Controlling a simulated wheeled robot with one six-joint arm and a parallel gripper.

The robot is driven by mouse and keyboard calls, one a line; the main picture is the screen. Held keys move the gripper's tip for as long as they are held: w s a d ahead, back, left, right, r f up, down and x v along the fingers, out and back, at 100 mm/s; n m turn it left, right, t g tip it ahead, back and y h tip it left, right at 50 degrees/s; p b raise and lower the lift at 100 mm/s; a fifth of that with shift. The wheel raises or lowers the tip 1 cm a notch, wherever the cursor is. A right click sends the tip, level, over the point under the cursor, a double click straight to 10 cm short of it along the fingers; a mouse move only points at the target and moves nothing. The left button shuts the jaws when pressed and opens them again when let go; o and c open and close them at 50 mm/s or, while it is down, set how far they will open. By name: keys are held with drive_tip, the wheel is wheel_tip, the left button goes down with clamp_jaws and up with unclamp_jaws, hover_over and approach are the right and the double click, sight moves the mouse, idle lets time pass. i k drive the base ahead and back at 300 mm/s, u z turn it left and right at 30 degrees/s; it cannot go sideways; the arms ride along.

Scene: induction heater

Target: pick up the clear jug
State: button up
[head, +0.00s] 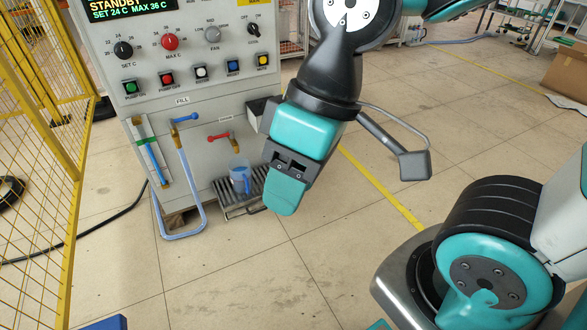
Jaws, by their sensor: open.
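The clear jug (240,178) stands upright on a slatted metal drip tray (228,208) at the foot of the grey machine. It looks bluish and see-through, with its handle toward the lower side. My gripper (284,185) hangs just right of the jug in the picture, apart from it as far as I can see. The jaws are open, though the gap is mostly hidden by the gripper's own body. Nothing shows in them.
A red-handled tap (222,137) sticks out above the jug. A blue-handled valve (184,118) and a clear hose (189,190) are to its left. Knobs and buttons line the machine's panel (200,60). A yellow mesh fence (40,130) stands at left.

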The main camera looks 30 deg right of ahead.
sight(241, 177)
drive_tip(key=z, duration=0.15)
drive_tip(key=i, duration=1)
